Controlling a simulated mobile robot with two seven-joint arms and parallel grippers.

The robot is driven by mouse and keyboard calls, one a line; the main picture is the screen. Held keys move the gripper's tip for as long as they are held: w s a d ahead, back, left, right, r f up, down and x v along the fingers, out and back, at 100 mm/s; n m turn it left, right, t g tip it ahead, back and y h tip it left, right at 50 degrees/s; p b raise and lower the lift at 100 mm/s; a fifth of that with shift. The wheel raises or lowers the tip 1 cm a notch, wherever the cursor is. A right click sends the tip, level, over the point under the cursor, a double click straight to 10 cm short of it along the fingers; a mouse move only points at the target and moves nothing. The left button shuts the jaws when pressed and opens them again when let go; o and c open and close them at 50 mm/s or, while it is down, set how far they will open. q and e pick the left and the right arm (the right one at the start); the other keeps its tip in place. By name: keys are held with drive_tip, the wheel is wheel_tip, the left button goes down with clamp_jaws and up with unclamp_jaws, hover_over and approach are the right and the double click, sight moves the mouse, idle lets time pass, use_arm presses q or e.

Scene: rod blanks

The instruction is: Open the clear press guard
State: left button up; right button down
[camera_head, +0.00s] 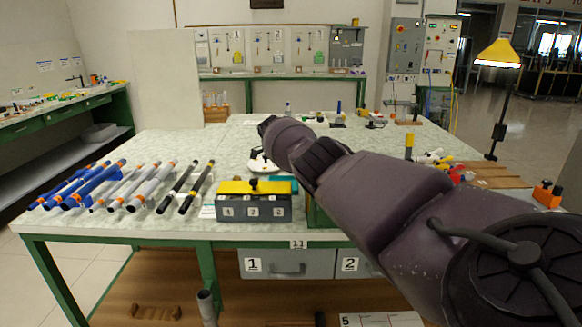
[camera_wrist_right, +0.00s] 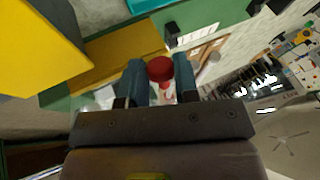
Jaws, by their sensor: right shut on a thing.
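In the right wrist view, my right gripper (camera_wrist_right: 160,84) has its two dark blue-grey fingers on either side of a red knob (camera_wrist_right: 160,68) with a paler red stem, and is shut on it. A green frame with a yellow plate (camera_wrist_right: 118,52) lies just beyond the fingers. I cannot make out the clear guard panel itself. In the head view, my right arm reaches from the lower right towards the middle of the table. It hides its own fingers, the knob and most of a green frame (camera_head: 318,217). My left gripper is not in view.
Blue, grey and black rods (camera_head: 125,185) lie on the left of the table (camera_head: 125,228). A grey box with a yellow top (camera_head: 253,203) stands at the front edge, left of my arm. A yellow lamp (camera_head: 498,54) and small parts stand at the right.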

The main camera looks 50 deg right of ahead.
use_arm(q)
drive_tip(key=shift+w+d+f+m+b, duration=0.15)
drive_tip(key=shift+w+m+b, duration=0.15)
drive_tip(key=shift+b, duration=0.3)
use_arm(e)
drive_tip(key=shift+w+a+f+n+g+h, duration=0.2)
drive_tip(key=shift+f+g+h, duration=0.1)
drive_tip(key=shift+f+g, duration=0.1)
drive_tip(key=shift+w+a+f+n+g+h, duration=0.1)
drive_tip(key=shift+w+f+g+h, duration=0.05)
drive_tip(key=shift+f+g+h, duration=0.2)
drive_tip(key=shift+r, duration=0.1)
drive_tip(key=c, duration=0.9)
unclamp_jaws()
use_arm(q)
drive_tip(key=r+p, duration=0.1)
drive_tip(key=p, duration=0.2)
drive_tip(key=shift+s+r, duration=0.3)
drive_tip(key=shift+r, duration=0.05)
use_arm(e)
drive_tip(key=v, duration=1)
drive_tip(key=shift+w+a+r, duration=0.1)
drive_tip(key=shift+a+r, duration=0.1)
drive_tip(key=shift+r, duration=0.1)
